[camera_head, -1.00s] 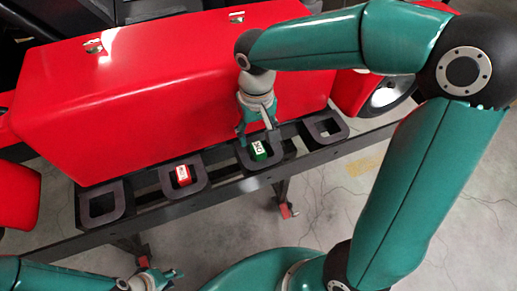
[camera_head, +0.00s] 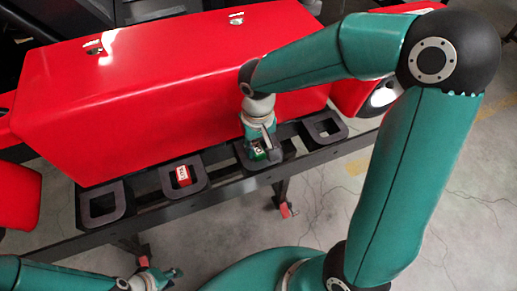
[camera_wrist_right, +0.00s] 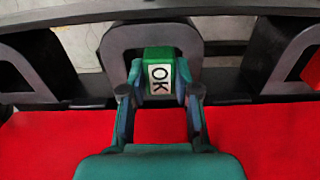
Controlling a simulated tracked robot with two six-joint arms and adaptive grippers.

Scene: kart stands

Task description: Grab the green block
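In the head view the green block (camera_head: 259,154) is partly covered by my right gripper (camera_head: 260,146). In the right wrist view, the fingers of my right gripper (camera_wrist_right: 159,80) stand on both sides of the block, very close to it. Whether they press on it I cannot tell. My left gripper (camera_head: 160,277) is low at the bottom left, far from the block; its fingers are small and partly cut off.
A red block (camera_head: 182,175) with a white label sits in another holder further left. Empty holders (camera_head: 102,206) stand at the rail's left end and right end (camera_head: 323,129). A large red kart body (camera_head: 170,95) lies right behind the rail. Grey floor is free in front.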

